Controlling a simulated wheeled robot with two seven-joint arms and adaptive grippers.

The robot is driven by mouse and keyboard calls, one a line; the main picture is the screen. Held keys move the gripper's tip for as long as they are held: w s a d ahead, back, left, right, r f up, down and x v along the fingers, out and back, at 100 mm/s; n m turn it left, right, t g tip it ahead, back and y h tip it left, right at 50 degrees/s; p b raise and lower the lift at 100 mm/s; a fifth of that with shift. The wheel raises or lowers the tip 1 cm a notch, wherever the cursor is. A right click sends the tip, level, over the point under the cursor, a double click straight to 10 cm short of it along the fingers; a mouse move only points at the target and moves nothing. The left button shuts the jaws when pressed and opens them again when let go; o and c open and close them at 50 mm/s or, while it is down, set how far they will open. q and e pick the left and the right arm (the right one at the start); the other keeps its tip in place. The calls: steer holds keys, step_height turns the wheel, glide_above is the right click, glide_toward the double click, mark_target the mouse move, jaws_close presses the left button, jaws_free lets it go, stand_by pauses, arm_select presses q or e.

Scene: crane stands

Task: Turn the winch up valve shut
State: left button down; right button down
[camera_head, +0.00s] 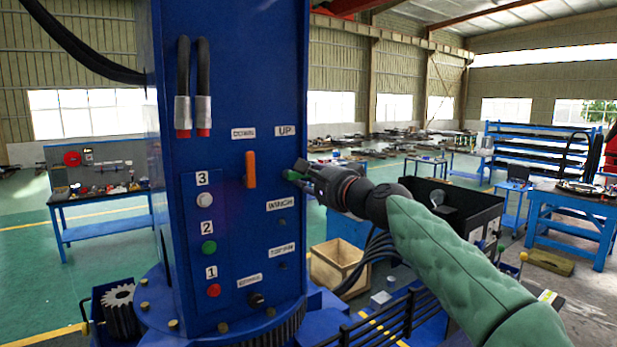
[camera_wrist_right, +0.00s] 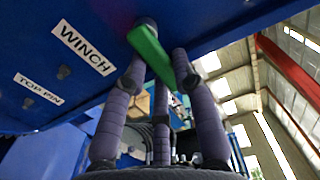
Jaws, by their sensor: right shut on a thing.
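The winch up valve has a green handle (camera_head: 291,175) on the blue crane panel, below the UP label and above the WINCH label. My right gripper (camera_head: 303,177) reaches in from the right and is shut on this handle. In the right wrist view the green handle (camera_wrist_right: 150,52) runs diagonally between the purple-grey fingers of the gripper (camera_wrist_right: 158,62). The gripper hides part of the handle in the head view. The orange handle (camera_head: 250,169) below the DOWN label points vertically. My left gripper is not in view.
The blue crane column (camera_head: 230,80) carries black hoses (camera_head: 203,70) and numbered buttons (camera_head: 209,247). A black knob (camera_head: 256,300) sits low on the panel. A wooden crate (camera_head: 338,265) and black railing (camera_head: 400,320) stand to the lower right. Workbenches (camera_head: 100,212) are farther back.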

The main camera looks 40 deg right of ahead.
steer(key=shift+f, duration=0.1)
stand_by(0.3)
steer(key=c, duration=1)
jaws_free()
steer(key=shift+w, duration=0.1)
steer(key=s, duration=0.4)
steer(key=s+a, duration=0.1)
steer(key=s, duration=0.7)
steer(key=shift+a, duration=0.2)
